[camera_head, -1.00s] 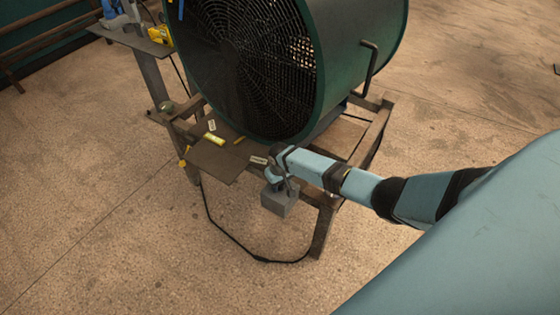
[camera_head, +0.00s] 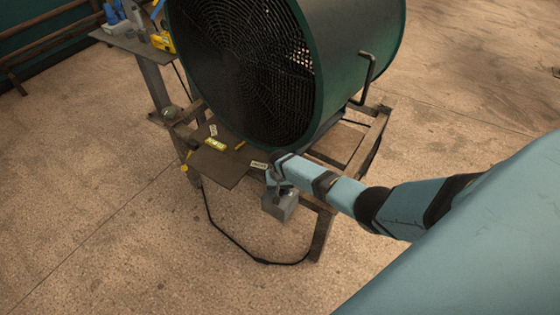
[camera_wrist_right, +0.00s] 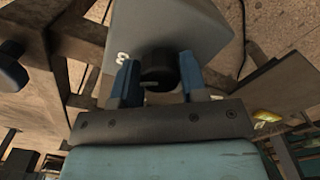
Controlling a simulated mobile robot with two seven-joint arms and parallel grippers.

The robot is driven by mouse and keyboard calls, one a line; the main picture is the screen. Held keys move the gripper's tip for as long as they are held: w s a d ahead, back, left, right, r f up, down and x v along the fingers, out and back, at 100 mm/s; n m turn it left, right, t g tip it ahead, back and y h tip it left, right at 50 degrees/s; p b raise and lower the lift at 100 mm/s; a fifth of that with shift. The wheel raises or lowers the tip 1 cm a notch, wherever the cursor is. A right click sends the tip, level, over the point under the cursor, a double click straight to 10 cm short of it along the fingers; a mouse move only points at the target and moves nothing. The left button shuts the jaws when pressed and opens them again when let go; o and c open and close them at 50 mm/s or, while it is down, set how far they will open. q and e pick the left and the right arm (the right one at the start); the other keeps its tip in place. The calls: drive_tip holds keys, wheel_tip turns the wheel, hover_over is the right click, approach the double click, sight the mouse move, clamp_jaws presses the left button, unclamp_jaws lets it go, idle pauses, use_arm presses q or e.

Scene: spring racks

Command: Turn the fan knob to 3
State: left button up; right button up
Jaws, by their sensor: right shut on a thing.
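The large green drum fan (camera_head: 355,60) with a dark grille stands on a brown frame. Its grey control box (camera_head: 281,206) hangs at the front of the frame, with the power cable running from it. My right gripper (camera_head: 279,186) is at the top of this box. In the right wrist view, the blue fingers of my right gripper (camera_wrist_right: 158,80) are shut on the round dark knob (camera_wrist_right: 158,68), one on each side. The knob's pointer is hard to make out. My left gripper is not in view.
A brown shelf (camera_head: 222,170) with a yellow item (camera_head: 215,145) and small labels juts out beside the box. A side table (camera_head: 140,42) with tools stands at the back left. A black cable (camera_head: 225,233) loops on the floor. The floor in front is clear.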

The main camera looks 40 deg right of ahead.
drive_tip(key=o, duration=0.9)
wheel_tip(320, 180, up, 14)
drive_tip(key=shift+f+p, duration=0.1)
drive_tip(key=shift+p, duration=0.85)
